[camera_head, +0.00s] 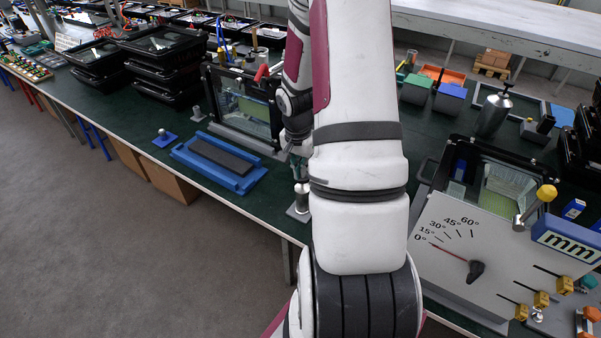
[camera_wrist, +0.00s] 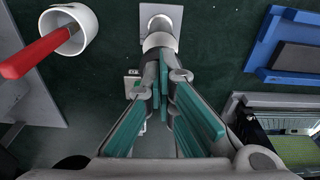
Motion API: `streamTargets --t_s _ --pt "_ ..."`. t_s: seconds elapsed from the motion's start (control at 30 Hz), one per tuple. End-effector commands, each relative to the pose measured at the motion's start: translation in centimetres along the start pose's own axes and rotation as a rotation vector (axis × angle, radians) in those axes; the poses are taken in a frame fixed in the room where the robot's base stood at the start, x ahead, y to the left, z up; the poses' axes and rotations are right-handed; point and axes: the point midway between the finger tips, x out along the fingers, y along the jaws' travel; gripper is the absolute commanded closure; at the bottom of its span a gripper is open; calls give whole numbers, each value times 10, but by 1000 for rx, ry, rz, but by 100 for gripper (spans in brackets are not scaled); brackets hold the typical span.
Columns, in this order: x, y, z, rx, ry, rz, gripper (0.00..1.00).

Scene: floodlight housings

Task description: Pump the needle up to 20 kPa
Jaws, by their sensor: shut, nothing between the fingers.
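No gauge marked in kPa is readable in either view. The only needle I can make out is a red needle (camera_head: 448,250) on a white panel at the right of the head view. Its scale is in degrees and it points near the low end. A metal post with a rounded top (camera_head: 302,187) stands beside my arm, partly hidden by it. In the wrist view a grey round-bodied metal piece on a pale square base (camera_wrist: 172,12) lies just past my fingertips. My gripper (camera_wrist: 163,84) is shut and empty; contact with that piece cannot be told.
A blue tray (camera_head: 238,184) with a dark slab lies left of my arm, near a framed glass tank (camera_head: 240,108). Black bins (camera_head: 165,75) stand behind; a metal canister (camera_head: 492,115) stands right.

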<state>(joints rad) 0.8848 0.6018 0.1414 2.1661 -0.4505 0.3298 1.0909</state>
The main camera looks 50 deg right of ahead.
Motion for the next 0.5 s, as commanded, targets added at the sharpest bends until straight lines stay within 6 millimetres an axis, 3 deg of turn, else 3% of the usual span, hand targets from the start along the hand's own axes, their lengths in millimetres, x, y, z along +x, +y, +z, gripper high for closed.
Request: streamTargets --t_s 0.23,0.5 --pt "30 -2 3 -1 -1 1 100" --pt "25 -1 7 -2 -1 0 100"
